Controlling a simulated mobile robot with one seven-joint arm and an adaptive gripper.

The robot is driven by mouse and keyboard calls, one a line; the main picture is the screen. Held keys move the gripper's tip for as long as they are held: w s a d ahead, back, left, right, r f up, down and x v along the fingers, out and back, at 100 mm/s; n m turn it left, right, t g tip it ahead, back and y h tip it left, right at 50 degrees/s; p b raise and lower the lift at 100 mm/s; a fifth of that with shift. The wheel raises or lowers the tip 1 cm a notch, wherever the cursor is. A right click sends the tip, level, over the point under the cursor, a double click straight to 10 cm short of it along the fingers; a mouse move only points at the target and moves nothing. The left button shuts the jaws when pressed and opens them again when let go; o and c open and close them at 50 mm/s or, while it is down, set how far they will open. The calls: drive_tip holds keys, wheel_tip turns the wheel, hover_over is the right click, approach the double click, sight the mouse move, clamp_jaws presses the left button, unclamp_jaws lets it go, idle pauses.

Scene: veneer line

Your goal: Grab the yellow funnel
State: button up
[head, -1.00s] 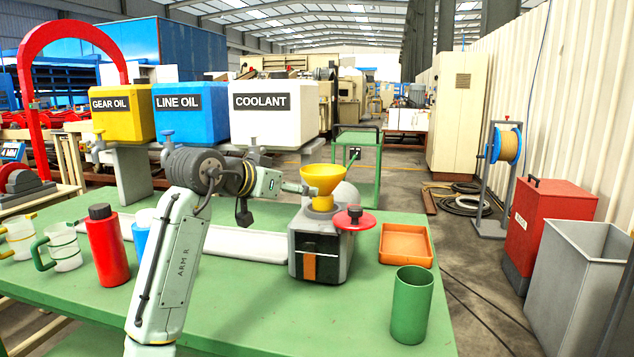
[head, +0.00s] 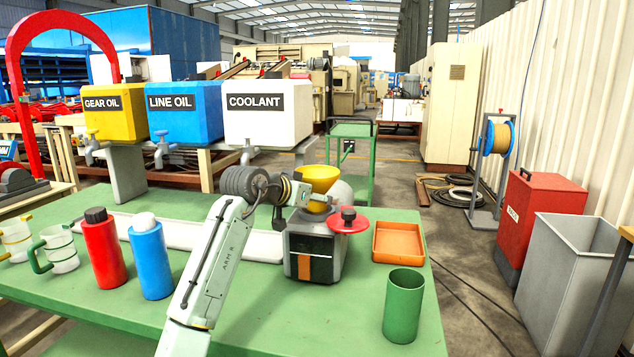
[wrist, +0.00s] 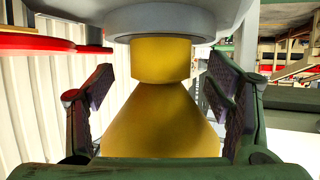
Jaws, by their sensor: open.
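The yellow funnel (head: 320,177) stands upright on top of the grey box-shaped unit (head: 300,270) with a black and orange front. My gripper (head: 312,196) is at the funnel's left side in the head view, partly overlapping it. In the wrist view the funnel (wrist: 160,120) fills the space between the two fingers of my gripper (wrist: 158,80). The fingers are spread, with a visible gap on each side of it. The funnel's narrow neck meets a grey collar (wrist: 160,22) in the wrist view.
A red disc with a black knob (head: 348,222) juts from the unit beside the funnel. An orange tray (head: 398,258) and a green cup (head: 403,305) stand to the right. Red (head: 104,250) and blue (head: 151,262) bottles stand left of my arm.

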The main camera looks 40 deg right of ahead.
drive_tip(key=shift+c, duration=0.3)
drive_tip(key=c, duration=1.4)
